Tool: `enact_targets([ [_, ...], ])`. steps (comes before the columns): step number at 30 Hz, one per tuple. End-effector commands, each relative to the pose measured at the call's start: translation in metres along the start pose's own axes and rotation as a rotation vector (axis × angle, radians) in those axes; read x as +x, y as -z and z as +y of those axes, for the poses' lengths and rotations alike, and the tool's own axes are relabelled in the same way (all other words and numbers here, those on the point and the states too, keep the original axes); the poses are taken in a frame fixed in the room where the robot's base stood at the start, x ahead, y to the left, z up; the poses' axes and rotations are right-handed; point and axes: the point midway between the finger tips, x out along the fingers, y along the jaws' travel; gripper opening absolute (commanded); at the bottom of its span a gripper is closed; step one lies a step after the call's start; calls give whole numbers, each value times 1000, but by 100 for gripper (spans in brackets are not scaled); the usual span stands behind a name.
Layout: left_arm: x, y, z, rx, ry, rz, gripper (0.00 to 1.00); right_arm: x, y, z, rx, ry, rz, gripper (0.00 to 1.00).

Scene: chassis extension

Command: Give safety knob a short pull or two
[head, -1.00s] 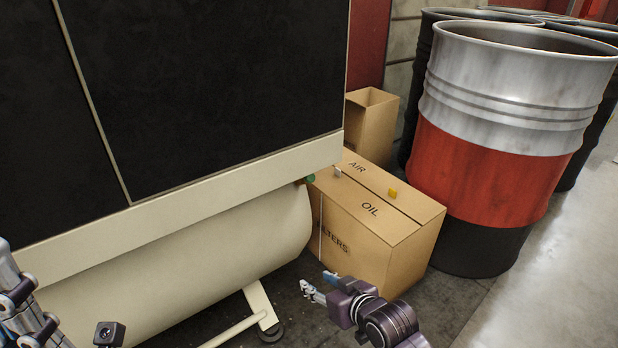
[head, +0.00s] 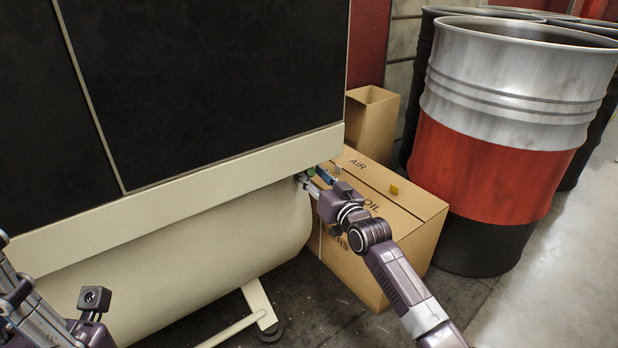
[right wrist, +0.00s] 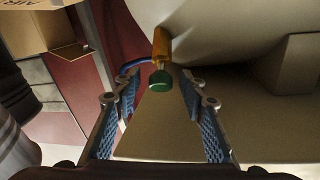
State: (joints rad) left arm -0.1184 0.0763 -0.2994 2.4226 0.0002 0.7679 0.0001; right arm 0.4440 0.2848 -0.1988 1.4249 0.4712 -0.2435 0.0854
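The safety knob (right wrist: 160,81) is a small green cap on an orange-yellow stem under the pale tank. In the right wrist view it sits between my right gripper's fingertips (right wrist: 158,92), with visible gaps on both sides. The fingers have blue pads and are apart. In the head view my right gripper (head: 312,181) is at the end of the tank, below the cream frame, and a bit of the green knob (head: 311,171) shows there. Part of my left gripper (head: 22,296) is at the lower left edge, cut off, its fingertips unclear.
The pale tank (head: 205,240) hangs under a cream frame with black panels. A cardboard box (head: 415,212) marked AIR and OIL stands close behind my right arm. A red, black and silver drum (head: 490,185) stands to the right. A tank foot (head: 262,308) rests on dark floor.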

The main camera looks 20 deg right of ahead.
Motion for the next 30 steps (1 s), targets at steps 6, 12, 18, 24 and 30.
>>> enact_targets([
  [6, 2, 1, 1, 2, -10, 21, 0, 14, -1, -1, 1, 1, -2, 38],
  [12, 4, 1, 1, 3, -11, 21, 0, 15, 0, -1, 1, 1, -2, 38],
  [18, 3, 0, 1, 2, -11, 21, 0, 15, 0, -1, 1, 1, -2, 24],
  [24, 3, 0, 2, 2, -11, 21, 0, 15, 0, -1, 1, 1, -2, 2],
  [30, 3, 0, 2, 2, -10, 20, 0, 15, 0, -1, 1, 1, -2, 0],
])
